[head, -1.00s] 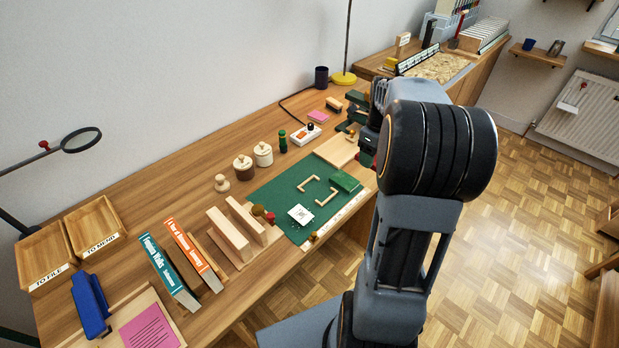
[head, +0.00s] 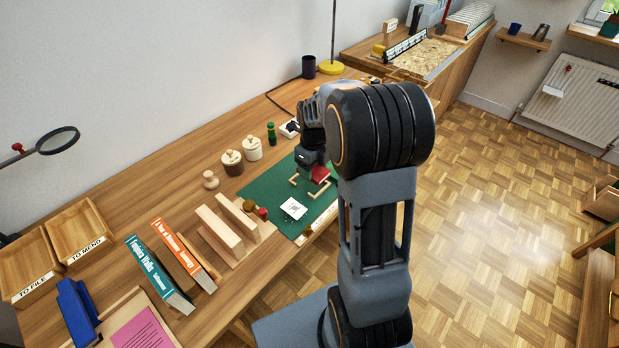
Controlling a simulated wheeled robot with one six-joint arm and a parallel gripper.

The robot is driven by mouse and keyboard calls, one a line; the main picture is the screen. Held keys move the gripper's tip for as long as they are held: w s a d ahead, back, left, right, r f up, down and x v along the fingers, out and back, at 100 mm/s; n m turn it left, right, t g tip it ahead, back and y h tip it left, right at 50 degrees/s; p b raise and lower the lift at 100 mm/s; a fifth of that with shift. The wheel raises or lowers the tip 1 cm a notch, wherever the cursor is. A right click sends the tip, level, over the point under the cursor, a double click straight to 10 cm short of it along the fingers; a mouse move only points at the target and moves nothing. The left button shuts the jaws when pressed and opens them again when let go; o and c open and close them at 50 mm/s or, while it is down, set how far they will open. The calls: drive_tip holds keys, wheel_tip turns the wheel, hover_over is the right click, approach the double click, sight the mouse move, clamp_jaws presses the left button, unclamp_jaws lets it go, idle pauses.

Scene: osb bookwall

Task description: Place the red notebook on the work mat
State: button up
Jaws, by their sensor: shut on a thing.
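The green work mat (head: 266,186) lies on the long wooden bench. Wooden corner pieces (head: 319,191) mark out a spot on it. My gripper (head: 313,166) is over the mat at these corner pieces, shut on the red notebook (head: 321,174). Only a small red part of the notebook shows below and beside the gripper. My arm hides the rest of the mat's right side. I cannot tell whether the notebook touches the mat.
A white card (head: 294,208) lies on the mat's near part, with small round knobs (head: 262,213) beside it. Lidded pots (head: 252,148) and a green peg figure (head: 271,132) stand behind the mat. Wooden uprights (head: 219,231) and books (head: 160,276) stand to the left.

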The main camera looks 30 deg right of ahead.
drive_tip(key=shift+w+a+f, duration=0.15)
drive_tip(key=shift+a+f, duration=0.25)
drive_tip(key=shift+f, duration=0.15)
drive_tip(key=shift+a+f, duration=0.1)
drive_tip(key=shift+f, duration=1.5)
drive_tip(key=shift+b, duration=0.3)
drive_tip(key=o, duration=1)
drive_tip(key=shift+f, duration=0.1)
